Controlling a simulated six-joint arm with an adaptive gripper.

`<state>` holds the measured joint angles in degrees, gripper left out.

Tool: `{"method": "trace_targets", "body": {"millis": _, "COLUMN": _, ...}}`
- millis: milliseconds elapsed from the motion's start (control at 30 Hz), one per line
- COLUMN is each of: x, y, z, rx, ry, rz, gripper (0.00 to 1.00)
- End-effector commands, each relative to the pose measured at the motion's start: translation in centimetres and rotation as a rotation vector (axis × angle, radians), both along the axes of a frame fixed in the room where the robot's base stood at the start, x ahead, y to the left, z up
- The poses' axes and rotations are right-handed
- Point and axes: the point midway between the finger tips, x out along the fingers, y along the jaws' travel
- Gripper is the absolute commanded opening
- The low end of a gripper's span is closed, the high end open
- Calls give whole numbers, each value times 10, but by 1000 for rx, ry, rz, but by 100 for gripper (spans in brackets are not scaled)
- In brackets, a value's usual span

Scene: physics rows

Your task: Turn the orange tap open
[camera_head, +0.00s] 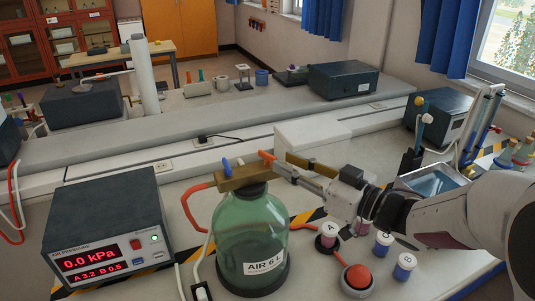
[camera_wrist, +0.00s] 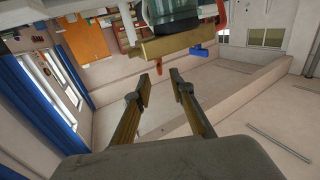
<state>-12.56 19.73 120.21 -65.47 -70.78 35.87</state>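A green glass bottle (camera_head: 252,235) labelled "AIR 6 L" stands on the bench. A brass block (camera_head: 245,176) caps it and also shows in the wrist view (camera_wrist: 175,46). The orange tap (camera_head: 267,156) is a short handle on the right of the block. A blue tap (camera_head: 227,166) is on the left; a blue handle shows in the wrist view (camera_wrist: 201,50). My gripper (camera_head: 283,167) is just right of the orange tap, its fingers pointing at it. In the wrist view the fingers (camera_wrist: 163,88) are apart with nothing between them.
A pressure meter (camera_head: 107,232) reading 0.0 kPa stands left of the bottle. A red hose (camera_head: 193,201) joins the block's left side. A red button (camera_head: 358,277) and small lettered jars (camera_head: 383,244) are at the right front. A white box (camera_head: 312,143) stands behind my gripper.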

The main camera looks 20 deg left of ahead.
Motion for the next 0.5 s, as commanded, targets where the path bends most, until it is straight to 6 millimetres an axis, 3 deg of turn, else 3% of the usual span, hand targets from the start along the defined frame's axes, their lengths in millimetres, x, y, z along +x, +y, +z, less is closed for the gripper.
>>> {"method": "trace_targets", "body": {"millis": 500, "x": 16, "y": 54, "z": -1, "rx": -1, "ry": 0, "rz": 2, "gripper": 23}}
